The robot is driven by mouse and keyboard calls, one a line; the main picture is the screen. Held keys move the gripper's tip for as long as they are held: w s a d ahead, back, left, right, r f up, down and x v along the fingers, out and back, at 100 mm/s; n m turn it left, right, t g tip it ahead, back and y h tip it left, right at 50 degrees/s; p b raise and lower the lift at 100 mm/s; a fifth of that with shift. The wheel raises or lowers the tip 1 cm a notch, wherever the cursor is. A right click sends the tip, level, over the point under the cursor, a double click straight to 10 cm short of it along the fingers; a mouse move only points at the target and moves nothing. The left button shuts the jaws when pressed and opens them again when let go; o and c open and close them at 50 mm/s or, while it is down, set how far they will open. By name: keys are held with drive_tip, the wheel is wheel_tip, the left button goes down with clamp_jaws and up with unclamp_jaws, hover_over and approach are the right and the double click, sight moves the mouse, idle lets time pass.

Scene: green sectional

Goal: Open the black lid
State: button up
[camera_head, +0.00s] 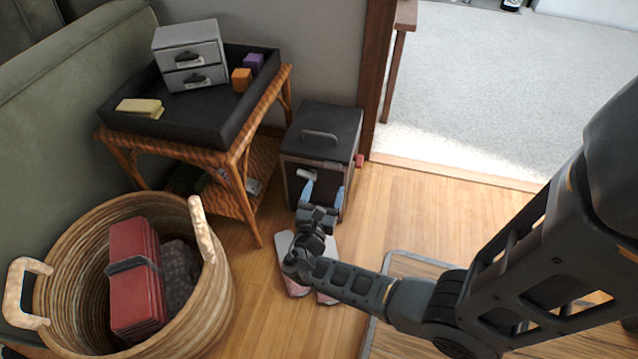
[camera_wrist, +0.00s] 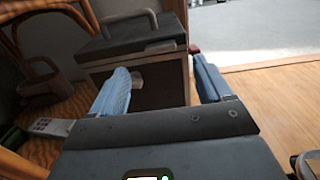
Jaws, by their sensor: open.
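The black lid (camera_head: 340,118) is the top of a dark box (camera_head: 318,172) on the floor, and it lies flat and shut. A handle (camera_head: 320,137) stands on it. In the wrist view the lid (camera_wrist: 130,42) fills the upper left, with a pale tab (camera_wrist: 160,46) at its front edge. My gripper (camera_head: 322,192) is open and empty, with blue fingers, low in front of the box's front face. In the wrist view, the gripper (camera_wrist: 162,75) has its fingers spread across that face. I cannot tell whether they touch it.
A wicker side table (camera_head: 245,165) with a black tray stands left of the box. A woven basket (camera_head: 200,300) is at the lower left. A door frame (camera_head: 376,70) is close behind on the right. Pink-and-grey items (camera_head: 285,245) lie beneath my arm.

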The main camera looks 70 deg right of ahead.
sight(332, 168)
drive_tip(key=d, duration=0.2)
drive_tip(key=d+b, duration=0.1)
drive_tip(key=d, duration=0.2)
drive_tip(key=d+b, duration=0.1)
drive_tip(key=d, duration=0.1)
drive_tip(key=shift+w+d, duration=0.2)
drive_tip(key=shift+w, duration=0.05)
drive_tip(key=shift+c, duration=0.3)
clamp_jaws()
drive_tip(key=shift+r, duration=0.1)
